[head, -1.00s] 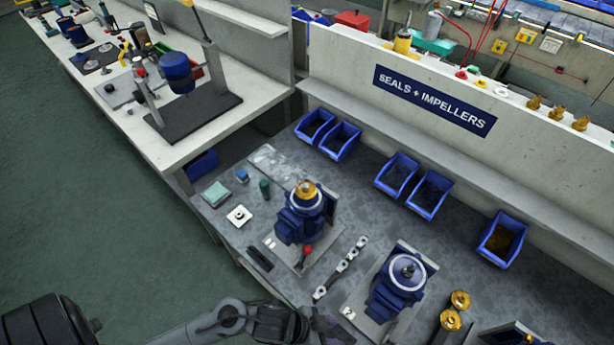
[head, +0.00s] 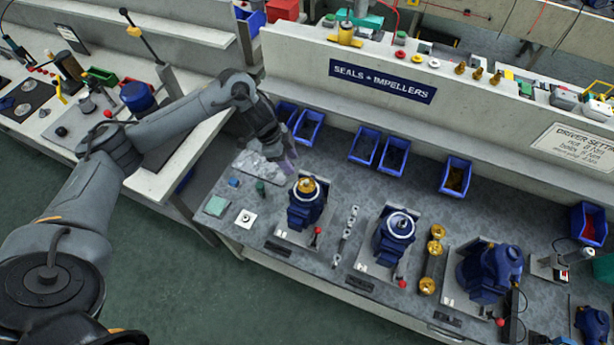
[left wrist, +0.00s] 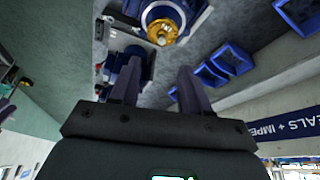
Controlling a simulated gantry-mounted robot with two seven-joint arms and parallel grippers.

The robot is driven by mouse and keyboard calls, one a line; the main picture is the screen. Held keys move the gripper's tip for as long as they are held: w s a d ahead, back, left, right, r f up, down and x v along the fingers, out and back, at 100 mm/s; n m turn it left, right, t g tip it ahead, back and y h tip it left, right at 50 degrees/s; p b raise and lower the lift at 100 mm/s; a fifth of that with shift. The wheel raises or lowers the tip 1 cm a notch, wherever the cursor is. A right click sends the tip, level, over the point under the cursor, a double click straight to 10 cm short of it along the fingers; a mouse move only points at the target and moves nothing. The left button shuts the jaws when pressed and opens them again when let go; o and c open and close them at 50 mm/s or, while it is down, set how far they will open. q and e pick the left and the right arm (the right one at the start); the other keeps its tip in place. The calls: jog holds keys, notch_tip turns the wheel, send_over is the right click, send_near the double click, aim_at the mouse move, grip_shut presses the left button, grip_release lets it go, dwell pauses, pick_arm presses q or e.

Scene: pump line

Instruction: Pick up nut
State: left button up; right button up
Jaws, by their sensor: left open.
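I cannot make out a nut for certain. A small dark ring lies on a white square pad (head: 246,218) at the left end of the grey bench, too small to identify. My left gripper (head: 288,163) is above the back left of the bench, in front of the left blue bins. In the left wrist view the left gripper (left wrist: 157,82) is open, with nothing between its two fingers. A blue pump with a gold impeller (head: 307,188) stands to the right of and nearer than this gripper; the gold impeller (left wrist: 161,32) also shows beyond the fingertips. My right gripper is not in view.
Several blue bins (head: 363,145) line the back of the bench below the shelf wall. A second blue pump (head: 394,230) and gold parts (head: 432,258) stand further right. A teal pad (head: 217,205) and a green cylinder (head: 260,188) are at the left end.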

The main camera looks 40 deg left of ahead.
aim_at(306, 181)
pick_arm(q)
jog(key=shift+w+p+x, duration=0.2)
jog(key=shift+p+x, duration=0.5)
jog(key=shift+x, duration=4.25)
jog(key=shift+f, duration=0.2)
grip_shut()
